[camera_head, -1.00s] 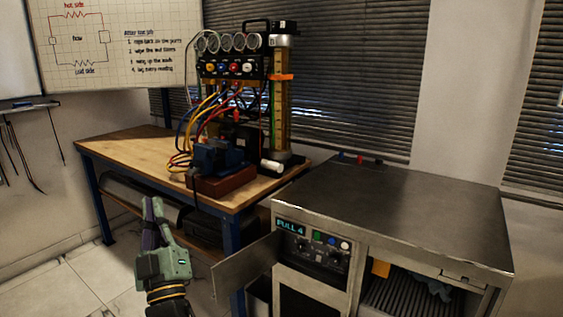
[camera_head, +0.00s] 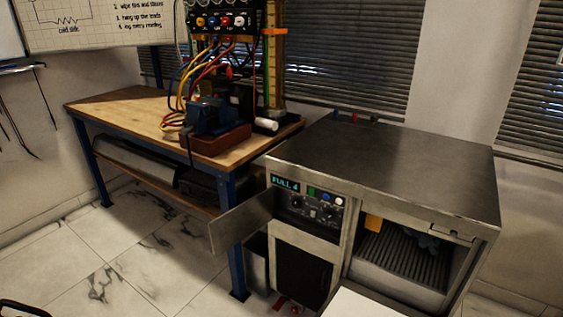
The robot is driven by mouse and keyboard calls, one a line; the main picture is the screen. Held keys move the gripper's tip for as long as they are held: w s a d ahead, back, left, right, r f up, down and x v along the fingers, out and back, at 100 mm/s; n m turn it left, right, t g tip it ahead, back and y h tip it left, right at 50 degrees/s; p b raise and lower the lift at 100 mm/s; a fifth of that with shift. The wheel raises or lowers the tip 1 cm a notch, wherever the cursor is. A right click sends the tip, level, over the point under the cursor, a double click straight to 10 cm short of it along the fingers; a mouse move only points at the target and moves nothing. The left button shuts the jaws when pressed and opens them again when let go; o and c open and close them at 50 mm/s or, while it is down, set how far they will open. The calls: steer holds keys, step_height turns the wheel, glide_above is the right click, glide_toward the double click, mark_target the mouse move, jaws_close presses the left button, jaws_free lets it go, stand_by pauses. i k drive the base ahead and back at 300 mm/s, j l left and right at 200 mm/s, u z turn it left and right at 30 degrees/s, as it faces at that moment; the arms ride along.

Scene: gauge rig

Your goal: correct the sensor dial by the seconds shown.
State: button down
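A metal cabinet (camera_head: 400,170) stands at the right, with a control panel behind a small open door (camera_head: 240,222). The panel has a lit display (camera_head: 285,184) that seems to read "FULL 4" or "PULL 4". Small green, blue and white buttons (camera_head: 324,196) sit right of it. Below them are dark round knobs (camera_head: 310,208); their marks are too small to read, and I cannot tell which is the sensor dial. I see no clear seconds value. My gripper is not in view; only an unclear dark edge shows at the bottom left corner.
A wooden bench (camera_head: 115,112) with blue legs carries a cabled rig (camera_head: 222,22) and a blue vise-like device (camera_head: 208,116). The cabinet's right bay (camera_head: 405,255) is open, and a pale panel (camera_head: 375,305) juts out below. Tiled floor (camera_head: 120,250) at the left is clear.

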mark_target(328, 216)
steer(key=j+z, duration=0.1)
steer(key=z, duration=0.4)
steer(key=j+z, duration=0.15)
steer(key=z, duration=0.35)
steer(key=j+z, duration=0.35)
steer(key=j, duration=0.25)
steer(key=j+z, duration=0.4)
steer(key=j, duration=0.15)
steer(key=k+j+z, duration=0.1)
steer(key=j, duration=0.3)
steer(key=k+j+z, duration=0.1)
steer(key=j, duration=0.3)
steer(key=k+j+z, duration=0.15)
steer(key=j, duration=0.2)
steer(key=k+j, duration=0.15)
steer(key=j, duration=0.2)
steer(key=k+j, duration=0.15)
steer(key=j, duration=0.25)
steer(key=k+j, duration=0.15)
steer(key=j, duration=0.2)
steer(key=k+j, duration=0.15)
steer(key=j, duration=0.2)
steer(key=k+j, duration=0.15)
steer(key=j, duration=0.25)
